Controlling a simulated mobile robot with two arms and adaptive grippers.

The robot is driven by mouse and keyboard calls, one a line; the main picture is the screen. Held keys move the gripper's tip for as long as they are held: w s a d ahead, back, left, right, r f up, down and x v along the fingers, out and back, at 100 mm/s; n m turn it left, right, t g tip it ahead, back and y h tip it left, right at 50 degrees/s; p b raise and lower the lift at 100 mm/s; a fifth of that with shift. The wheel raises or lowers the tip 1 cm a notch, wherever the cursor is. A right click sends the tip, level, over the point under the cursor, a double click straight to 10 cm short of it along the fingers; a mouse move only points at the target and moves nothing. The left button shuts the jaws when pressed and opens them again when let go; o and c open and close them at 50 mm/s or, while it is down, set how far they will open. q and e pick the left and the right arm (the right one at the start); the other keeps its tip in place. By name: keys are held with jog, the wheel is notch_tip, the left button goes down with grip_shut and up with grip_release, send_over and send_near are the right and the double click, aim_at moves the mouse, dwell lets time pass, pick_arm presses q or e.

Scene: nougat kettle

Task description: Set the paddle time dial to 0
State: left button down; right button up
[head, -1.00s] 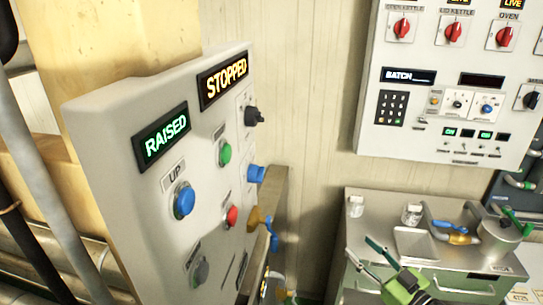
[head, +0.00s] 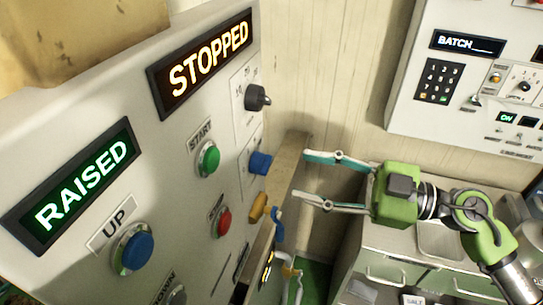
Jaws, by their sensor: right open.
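A grey control panel (head: 190,135) fills the left half of the head view. A black dial (head: 257,97) sticks out near its right edge, with small scale marks around it. A blue knob (head: 260,162) sits below it, also with small markings. The labels are too small to tell which is the paddle time dial, and the exact setting is not readable. My right gripper (head: 303,176) is open and empty, its two fingers pointing left at the panel's right edge, below and right of the black dial and apart from it. My left gripper is not in view.
The panel also has a lit STOPPED display (head: 209,62), a RAISED display (head: 83,187), a green START button (head: 208,159), a red button (head: 222,222) and a blue UP button (head: 133,251). A second wall panel (head: 410,95) hangs at the right, above a counter.

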aim_at(269, 166)
jog(key=p+x, duration=0.2)
jog(key=x, duration=0.4)
jog(key=shift+w+a+r, duration=0.15)
jog(key=shift+w+a, duration=0.15)
jog(key=shift+a, duration=0.25)
jog(key=shift+w+a, duration=0.15)
jog(key=shift+a, duration=0.2)
jog(key=shift+f, duration=0.2)
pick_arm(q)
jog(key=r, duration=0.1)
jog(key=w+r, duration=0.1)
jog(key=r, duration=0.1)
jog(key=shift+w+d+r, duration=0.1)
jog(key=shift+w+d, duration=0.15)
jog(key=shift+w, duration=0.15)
pick_arm(e)
jog(key=c, duration=1.1)
